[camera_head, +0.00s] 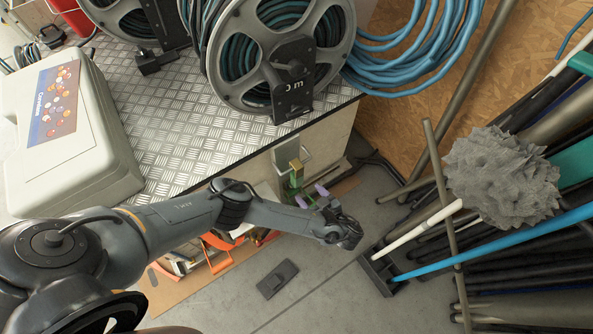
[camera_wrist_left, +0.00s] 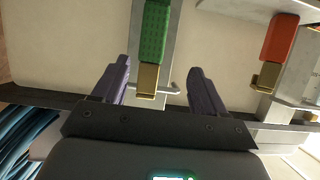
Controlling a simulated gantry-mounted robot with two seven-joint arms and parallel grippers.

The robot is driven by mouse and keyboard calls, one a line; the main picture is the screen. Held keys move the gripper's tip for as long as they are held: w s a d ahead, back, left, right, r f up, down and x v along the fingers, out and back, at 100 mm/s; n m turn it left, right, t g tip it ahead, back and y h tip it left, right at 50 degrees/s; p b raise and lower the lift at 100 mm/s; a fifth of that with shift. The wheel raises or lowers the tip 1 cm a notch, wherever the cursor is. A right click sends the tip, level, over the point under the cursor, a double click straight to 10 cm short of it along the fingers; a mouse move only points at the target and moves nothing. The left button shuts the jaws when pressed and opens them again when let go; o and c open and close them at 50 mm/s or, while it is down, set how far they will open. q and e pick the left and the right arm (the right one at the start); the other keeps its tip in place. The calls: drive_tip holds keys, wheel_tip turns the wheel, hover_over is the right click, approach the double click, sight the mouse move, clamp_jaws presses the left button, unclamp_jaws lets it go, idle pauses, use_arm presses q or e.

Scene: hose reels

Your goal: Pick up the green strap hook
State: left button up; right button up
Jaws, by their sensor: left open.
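The green strap hook (camera_head: 297,180) hangs on the side of the bench, below its metal top. In the left wrist view its green part (camera_wrist_left: 153,35) runs down to a brass-coloured end (camera_wrist_left: 148,80). My left gripper (camera_head: 311,196) is beside it, with its two purple fingers apart. In the left wrist view the open fingers (camera_wrist_left: 158,70) are on either side of the brass end, with gaps on both sides. I cannot tell how far the hook is in depth from the fingers. My right gripper is not in view.
A red-handled hook (camera_wrist_left: 280,38) hangs to the right in the left wrist view. The bench's diamond-plate top (camera_head: 180,125) bears a hose reel (camera_head: 225,45) and a pale case (camera_head: 85,165). Poles and a spiky grey brush (camera_head: 500,175) crowd the right.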

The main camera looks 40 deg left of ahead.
sight(300, 178)
use_arm(q)
drive_tip(key=a, duration=0.1)
drive_tip(key=w+a+b, duration=0.1)
drive_tip(key=a, duration=0.1)
drive_tip(key=w+a+f, duration=0.1)
drive_tip(key=a, duration=0.1)
drive_tip(key=shift+w+a+b, duration=0.1)
drive_tip(key=shift+b, duration=0.2)
drive_tip(key=b+x, duration=0.1)
drive_tip(key=x, duration=0.1)
drive_tip(key=b+x, duration=0.1)
drive_tip(key=x, duration=0.1)
drive_tip(key=shift+w+a+f, duration=0.15)
drive_tip(key=shift+w, duration=0.1)
drive_tip(key=shift+a+f, duration=0.1)
drive_tip(key=shift+a, duration=0.15)
drive_tip(key=shift+d, duration=0.1)
drive_tip(key=c, duration=1.2)
